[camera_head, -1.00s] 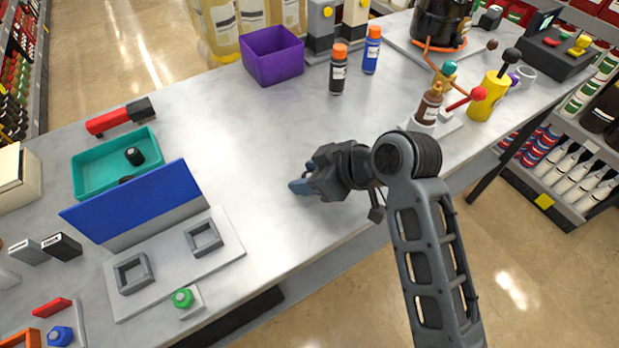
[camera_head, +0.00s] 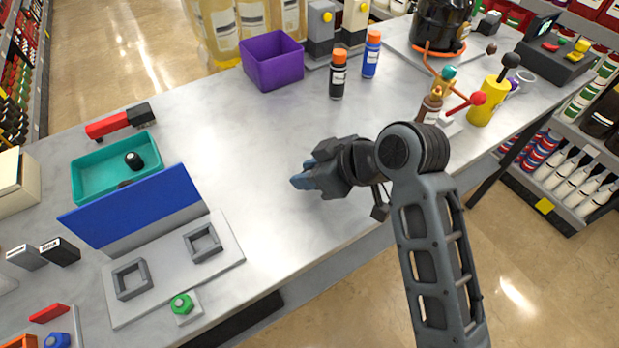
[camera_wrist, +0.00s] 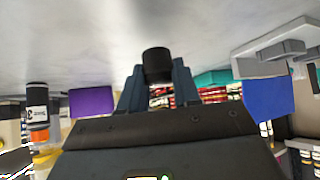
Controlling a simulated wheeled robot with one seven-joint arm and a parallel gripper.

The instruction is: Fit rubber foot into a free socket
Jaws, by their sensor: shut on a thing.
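My gripper (camera_head: 300,178) is above the middle of the table, right of the grey base plate (camera_head: 228,258). In the wrist view my gripper (camera_wrist: 156,80) is shut on a black cylindrical rubber foot (camera_wrist: 157,60), held between its fingertips. The held foot cannot be made out in the head view. Two square grey raised sockets stand on the plate, the left socket (camera_head: 118,284) and the right socket (camera_head: 191,246); both look empty. Another black foot (camera_head: 133,159) is in the teal tray (camera_head: 88,190), with a further dark piece partly hidden behind the blue panel.
The upright blue panel (camera_head: 135,210) stands along the plate's back edge. A green knob (camera_head: 181,304) is at its front. A purple bin (camera_head: 272,70), a black bottle (camera_head: 338,80) and a blue bottle (camera_head: 371,58) stand at the back. The table between gripper and plate is clear.

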